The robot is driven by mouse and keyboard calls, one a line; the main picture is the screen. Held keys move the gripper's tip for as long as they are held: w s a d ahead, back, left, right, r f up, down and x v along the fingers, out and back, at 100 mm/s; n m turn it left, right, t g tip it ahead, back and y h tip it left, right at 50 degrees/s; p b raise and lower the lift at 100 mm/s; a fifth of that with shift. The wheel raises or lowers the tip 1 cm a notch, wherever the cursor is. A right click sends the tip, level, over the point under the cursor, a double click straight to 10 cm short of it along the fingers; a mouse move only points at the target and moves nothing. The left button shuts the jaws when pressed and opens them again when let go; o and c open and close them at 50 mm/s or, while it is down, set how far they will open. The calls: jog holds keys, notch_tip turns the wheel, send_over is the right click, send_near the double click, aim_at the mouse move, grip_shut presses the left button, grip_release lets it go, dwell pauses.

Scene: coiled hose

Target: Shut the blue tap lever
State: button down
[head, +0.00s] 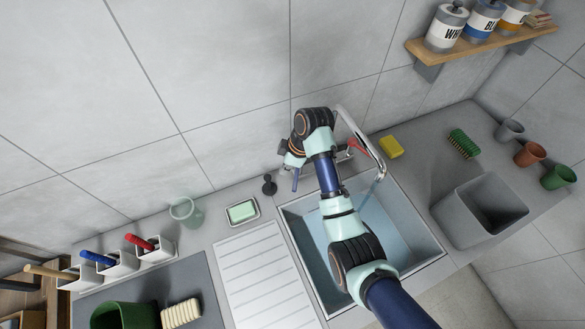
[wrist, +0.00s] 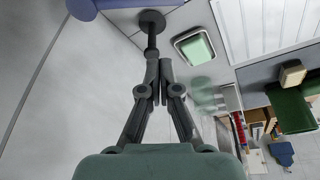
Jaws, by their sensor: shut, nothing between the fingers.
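The tap has a chrome curved spout (head: 362,140) over the sink (head: 432,262). A red lever (head: 356,146) shows on its right side. The blue lever (head: 296,180) shows left of my arm, pointing down toward the sink's back edge. A blue bar (wrist: 110,4), seemingly this lever, crosses the top left of the wrist view. My gripper (wrist: 160,62) is shut and empty, beside the blue lever; I cannot tell whether they touch. In the head view my arm hides the middle of the tap. A bluish stream (head: 370,190) hangs below the spout.
A black knob-like fitting (head: 269,185) stands close beyond my fingertips. A soap dish (head: 243,211) with green soap and a clear glass (head: 187,212) are left of it. A yellow sponge (head: 391,147) and green brush (head: 464,143) lie right of the tap. The tiled wall is close behind.

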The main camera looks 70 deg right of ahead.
aim_at(297, 175)
notch_tip(297, 175, down, 7)
jog(key=s, duration=0.1)
jog(key=shift+s+d+f, duration=0.15)
jog(key=shift+s+f, duration=0.05)
dwell(0.5)
